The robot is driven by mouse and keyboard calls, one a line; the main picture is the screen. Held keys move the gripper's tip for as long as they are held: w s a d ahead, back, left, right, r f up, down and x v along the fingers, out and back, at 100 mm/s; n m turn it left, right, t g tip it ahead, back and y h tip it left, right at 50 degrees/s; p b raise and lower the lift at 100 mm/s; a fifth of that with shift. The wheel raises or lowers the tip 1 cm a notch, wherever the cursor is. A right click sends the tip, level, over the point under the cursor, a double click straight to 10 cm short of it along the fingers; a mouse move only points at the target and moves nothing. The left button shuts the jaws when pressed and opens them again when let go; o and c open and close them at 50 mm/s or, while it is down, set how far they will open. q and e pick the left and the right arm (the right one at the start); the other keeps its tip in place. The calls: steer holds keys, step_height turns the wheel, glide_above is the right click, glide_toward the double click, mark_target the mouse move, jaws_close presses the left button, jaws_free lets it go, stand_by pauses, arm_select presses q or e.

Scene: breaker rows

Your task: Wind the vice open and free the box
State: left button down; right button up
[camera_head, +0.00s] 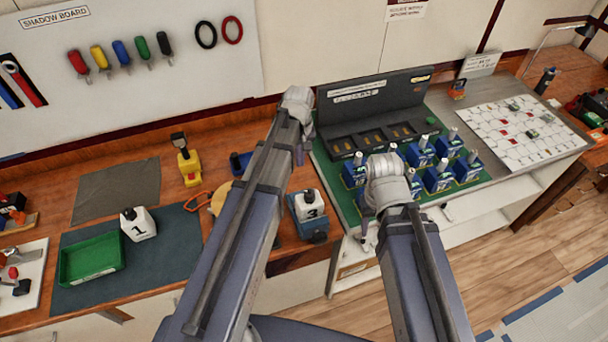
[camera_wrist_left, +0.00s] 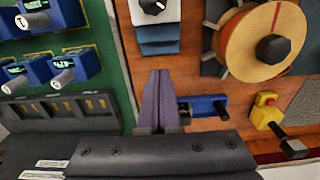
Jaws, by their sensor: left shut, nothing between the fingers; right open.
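A white box marked 3 (camera_head: 308,205) with a black cap sits in a blue vice-like block (camera_head: 313,229) on the wooden bench. In the left wrist view, the box (camera_wrist_left: 155,11) is at the top edge beside blue blocks (camera_wrist_left: 160,46). A round wooden wheel (camera_wrist_left: 250,50) with a black knob (camera_wrist_left: 272,48) is beside it; my left arm hides part of the wheel (camera_head: 219,200) in the head view. My right gripper (camera_head: 366,218) is open near the green panel, fingers partly hidden.
Several blue breakers (camera_head: 438,180) stand on the green panel at right. A blue piece with a black handle (camera_wrist_left: 205,107) and a yellow piece (camera_head: 189,168) are near my left gripper. A white box marked 1 (camera_head: 138,224) and green tray (camera_head: 91,262) stand left.

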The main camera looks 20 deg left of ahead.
mark_target(309, 208)
arm_select(q)
steer(key=s+f+b, duration=0.1)
steer(key=f+b, duration=0.2)
steer(key=s+d+f+b, duration=0.1)
steer(key=f+b, duration=0.2)
steer(key=d+f+b, duration=0.1)
steer(key=f+b, duration=0.2)
steer(key=f, duration=0.1)
steer(key=shift+s+b, duration=0.35)
steer(key=shift+s, duration=0.05)
steer(key=shift+s+d, duration=0.1)
steer(key=shift+s, duration=0.05)
steer(key=shift+s+d, duration=0.45)
steer(key=shift+s, duration=0.25)
steer(key=shift+w, duration=0.1)
